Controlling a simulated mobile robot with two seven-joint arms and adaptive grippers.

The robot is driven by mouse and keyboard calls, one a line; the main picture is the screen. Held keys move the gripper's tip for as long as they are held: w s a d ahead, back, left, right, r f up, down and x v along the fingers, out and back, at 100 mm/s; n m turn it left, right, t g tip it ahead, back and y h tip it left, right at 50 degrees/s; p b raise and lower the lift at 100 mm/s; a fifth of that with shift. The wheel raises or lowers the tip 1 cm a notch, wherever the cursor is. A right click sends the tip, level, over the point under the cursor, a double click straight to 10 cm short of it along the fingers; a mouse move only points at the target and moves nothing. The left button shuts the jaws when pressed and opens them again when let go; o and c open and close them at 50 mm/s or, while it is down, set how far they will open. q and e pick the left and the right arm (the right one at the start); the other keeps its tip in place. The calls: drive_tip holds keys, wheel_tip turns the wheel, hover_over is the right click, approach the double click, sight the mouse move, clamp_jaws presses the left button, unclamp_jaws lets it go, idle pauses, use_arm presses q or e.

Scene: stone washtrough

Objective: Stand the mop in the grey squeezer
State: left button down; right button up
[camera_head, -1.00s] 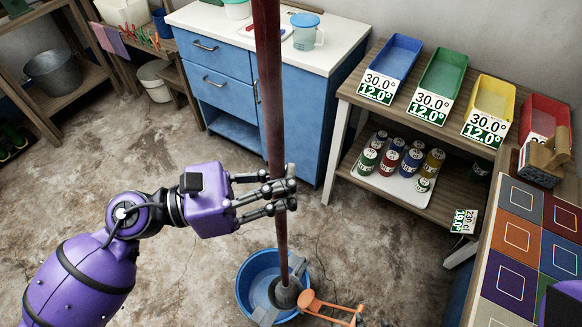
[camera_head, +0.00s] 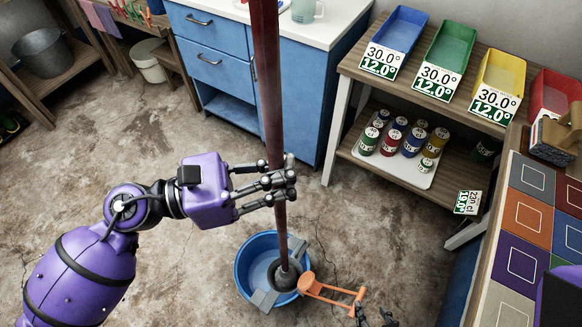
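The mop has a long reddish-brown pole (camera_head: 268,90) that stands nearly upright, its top cut off by the picture edge. My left gripper (camera_head: 284,182) has its dark fingers closed around the pole. The dark grey mop head (camera_head: 285,276) is at the pole's foot, within the outline of the blue bucket (camera_head: 243,265). Light grey parts of the squeezer (camera_head: 265,299) show on both sides of the head. I cannot tell whether the head rests in the squeezer or hangs just above it. My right gripper (camera_head: 373,318) shows only dark fingers at the bottom edge.
An orange lever (camera_head: 330,291) sticks out right of the bucket, close to my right gripper. A blue cabinet (camera_head: 222,90) stands behind the pole. A shelf with coloured trays (camera_head: 443,55) and cans is on the right.

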use_arm(q)
drive_tip(key=shift+f, duration=0.3)
use_arm(e)
drive_tip(key=shift+s+f, duration=0.35)
drive_tip(key=shift+f, duration=0.2)
use_arm(q)
drive_tip(key=shift+f+b, duration=0.7)
drive_tip(key=shift+b, duration=0.15)
use_arm(e)
drive_tip(key=shift+s+f, duration=0.3)
drive_tip(key=shift+f, duration=0.3)
use_arm(q)
drive_tip(key=c, duration=2.5)
unclamp_jaws()
drive_tip(key=o, duration=0.9)
drive_tip(key=shift+f, duration=0.1)
use_arm(e)
drive_tip(key=shift+s+f, duration=0.1)
drive_tip(key=shift+f, duration=0.05)
